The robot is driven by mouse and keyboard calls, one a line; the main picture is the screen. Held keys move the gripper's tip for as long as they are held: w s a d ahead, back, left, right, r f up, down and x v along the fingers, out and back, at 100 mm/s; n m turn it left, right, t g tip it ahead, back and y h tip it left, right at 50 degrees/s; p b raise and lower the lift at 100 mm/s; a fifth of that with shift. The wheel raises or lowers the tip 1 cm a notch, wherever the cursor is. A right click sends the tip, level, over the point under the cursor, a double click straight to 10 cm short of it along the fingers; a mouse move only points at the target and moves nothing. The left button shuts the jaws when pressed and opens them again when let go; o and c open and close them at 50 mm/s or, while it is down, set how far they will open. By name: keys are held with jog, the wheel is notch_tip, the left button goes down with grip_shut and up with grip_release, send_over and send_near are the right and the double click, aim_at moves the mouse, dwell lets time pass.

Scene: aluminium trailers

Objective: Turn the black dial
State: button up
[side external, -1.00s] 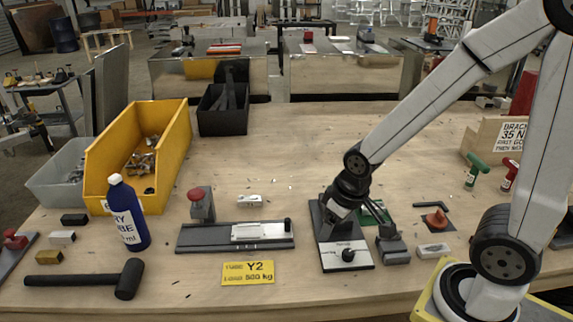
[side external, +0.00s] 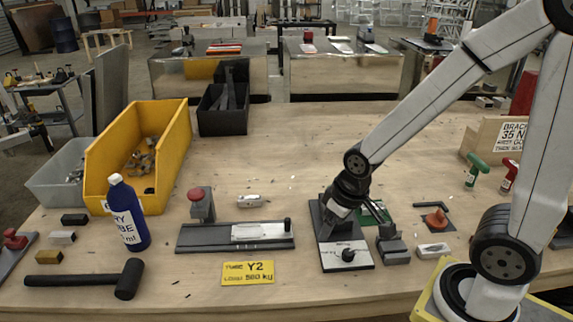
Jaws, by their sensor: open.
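The black dial (side external: 347,255) is a small round knob on the white front plate of a dark grey panel (side external: 327,238) on the bench, right of centre. My gripper (side external: 338,214) points down over the rear part of this panel, behind the dial as seen here. It holds nothing that I can see. Its fingertips are small and dark, so any contact with the panel cannot be told.
A yellow sign (side external: 247,272), hammer (side external: 127,279), blue bottle (side external: 128,215) and yellow bin (side external: 180,150) are farther left.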

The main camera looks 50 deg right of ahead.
aim_at(349, 252)
dwell(0.7)
jog(key=d+f+m, duration=0.1)
jog(key=m, duration=0.3)
jog(key=s+d+m+g, duration=0.1)
jog(key=m, duration=0.4)
jog(key=d+f+m+g, duration=0.1)
jog(key=m, duration=0.4)
jog(key=shift+s+d+f, duration=0.2)
jog(key=shift+d+f, duration=0.1)
jog(key=shift+d, duration=0.05)
jog(key=m, duration=0.3)
jog(key=d+m, duration=0.1)
jog(key=shift+s+f+m+g, duration=0.3)
jog(key=shift+f+m, duration=0.05)
jog(key=shift+m, duration=0.05)
jog(key=shift+f, duration=0.25)
jog(key=shift+f, duration=3.65)
